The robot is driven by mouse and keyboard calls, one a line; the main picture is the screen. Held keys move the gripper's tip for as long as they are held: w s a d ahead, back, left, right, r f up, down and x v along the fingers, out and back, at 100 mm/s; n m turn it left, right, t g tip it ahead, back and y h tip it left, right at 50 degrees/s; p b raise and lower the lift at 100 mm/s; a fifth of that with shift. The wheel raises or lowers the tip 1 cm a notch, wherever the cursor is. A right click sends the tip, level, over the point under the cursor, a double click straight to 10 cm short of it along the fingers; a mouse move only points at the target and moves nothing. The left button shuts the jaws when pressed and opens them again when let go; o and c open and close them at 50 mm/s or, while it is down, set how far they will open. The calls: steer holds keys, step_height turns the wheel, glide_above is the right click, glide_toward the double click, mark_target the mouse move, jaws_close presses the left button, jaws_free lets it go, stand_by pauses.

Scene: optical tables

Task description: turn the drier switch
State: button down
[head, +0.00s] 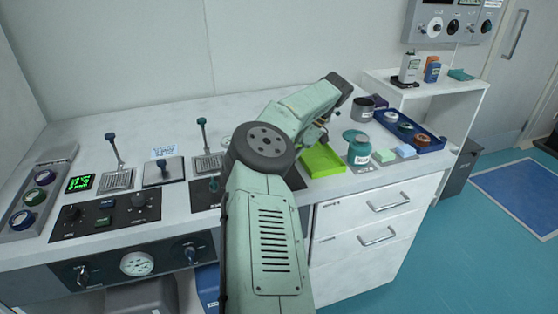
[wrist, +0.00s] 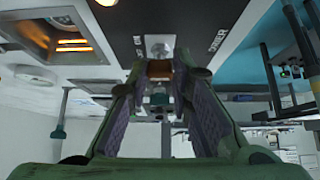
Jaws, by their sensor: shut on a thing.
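The drier switch (wrist: 160,68) shows in the wrist view as a small brownish piece between my fingertips, in front of a round silver fitting. It is on a dark panel (wrist: 190,18) with white lettering that seems to read DRIER. My gripper (wrist: 160,76) is shut on the switch, with one finger on each side. The fingers hide part of it, and I cannot tell its exact angle. In the head view my arm covers the switch and most of my gripper.
A lime-green tray (head: 323,160), a teal jar (head: 359,151) and a blue tray (head: 408,131) stand right of my arm. A dark control panel (head: 105,215) lies at the left. White drawers (head: 365,218) are below the counter.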

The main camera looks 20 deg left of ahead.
steer(key=c, duration=1.4)
jaws_free()
steer(key=shift+c, duration=0.2)
steer(key=v, duration=0.7)
steer(key=shift+w+r, duration=0.15)
steer(key=shift+r, duration=0.05)
steer(key=shift+d, duration=0.15)
